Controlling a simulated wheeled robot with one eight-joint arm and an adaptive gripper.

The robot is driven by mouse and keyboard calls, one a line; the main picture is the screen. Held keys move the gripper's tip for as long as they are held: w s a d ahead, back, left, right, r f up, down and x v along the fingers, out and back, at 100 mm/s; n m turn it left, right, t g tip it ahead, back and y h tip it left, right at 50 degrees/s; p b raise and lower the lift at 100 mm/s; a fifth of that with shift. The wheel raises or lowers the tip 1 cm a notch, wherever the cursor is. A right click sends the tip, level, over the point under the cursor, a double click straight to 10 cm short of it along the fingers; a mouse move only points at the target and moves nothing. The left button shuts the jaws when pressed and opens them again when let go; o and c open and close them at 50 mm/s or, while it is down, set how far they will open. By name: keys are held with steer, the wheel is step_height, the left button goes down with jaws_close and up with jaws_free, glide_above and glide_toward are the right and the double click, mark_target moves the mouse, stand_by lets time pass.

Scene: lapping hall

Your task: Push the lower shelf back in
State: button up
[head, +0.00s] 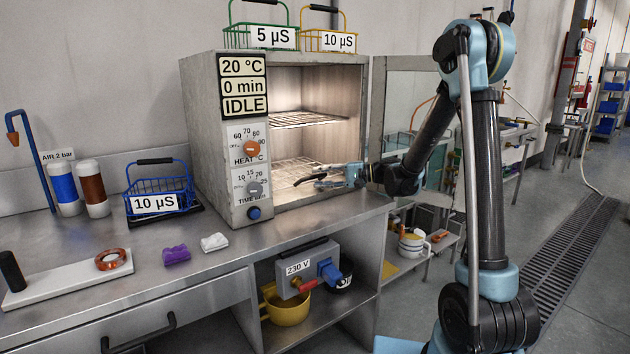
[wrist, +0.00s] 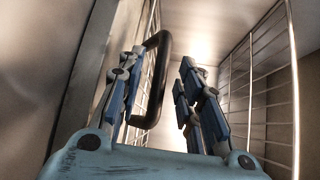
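The oven (head: 208,160) stands on the steel bench, its door (head: 376,90) swung open to the right. The lower shelf (head: 290,169), a wire grid, lies inside near the opening, below the upper shelf (head: 306,119). A black handle (head: 303,181) is at the lower shelf's front; it also shows in the wrist view (wrist: 164,72). My gripper (head: 320,179) is at the opening, at the lower shelf's height. In the wrist view (wrist: 163,62) its fingers are apart, with the handle between them, closer to the left finger. I cannot tell whether they touch.
Wire baskets (head: 262,37) stand on the oven. A blue basket (head: 160,186), purple cloth (head: 177,254) and white cloth (head: 214,242) are on the bench at left. The open door stands close beside my arm. The oven's side wall (wrist: 45,70) is close in the wrist view.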

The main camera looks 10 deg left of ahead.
steer(key=shift+s+a+f, duration=0.1)
steer(key=shift+a+f, duration=0.1)
steer(key=shift+a, duration=1.25)
jaws_close()
steer(key=shift+w+a, duration=0.4)
steer(key=shift+a, duration=0.05)
jaws_free()
steer(key=shift+w+d+r, duration=0.15)
steer(key=shift+d, duration=1.1)
steer(key=shift+w+d+r, duration=0.1)
steer(key=shift+d+r, duration=0.05)
steer(key=shift+d, duration=1.05)
steer(key=shift+w+d+r, duration=0.15)
steer(key=shift+d, duration=1.1)
